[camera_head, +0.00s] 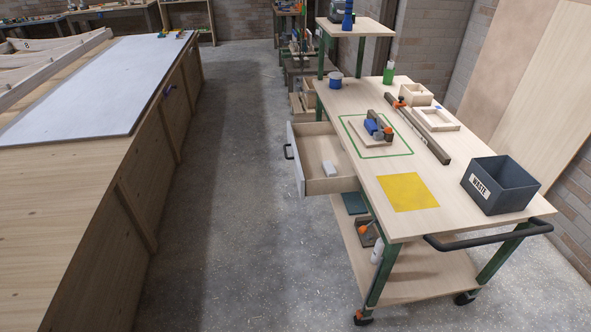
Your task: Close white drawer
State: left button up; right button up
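The white drawer (296,160) is pulled out to the left from under the top of a wooden cart (345,95). Its white front faces left and carries a dark handle (288,151). The wooden inside is visible, with a small pale grey block (329,168) lying on its floor. Neither of my grippers shows in the head view.
A long wooden bench (60,210) stands on the left. A clear concrete floor aisle (225,160) lies between it and the cart. The cart top holds a dark waste bin (490,200), a yellow square (407,192) and a blue tool (375,128).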

aim_at(309, 145)
jog(key=z, duration=0.05)
jog(key=k, duration=0.55)
jog(key=u, duration=0.75)
jog(key=i, duration=0.85)
jog(key=z, duration=0.45)
jog(key=i, duration=0.6)
jog(key=z, duration=0.6)
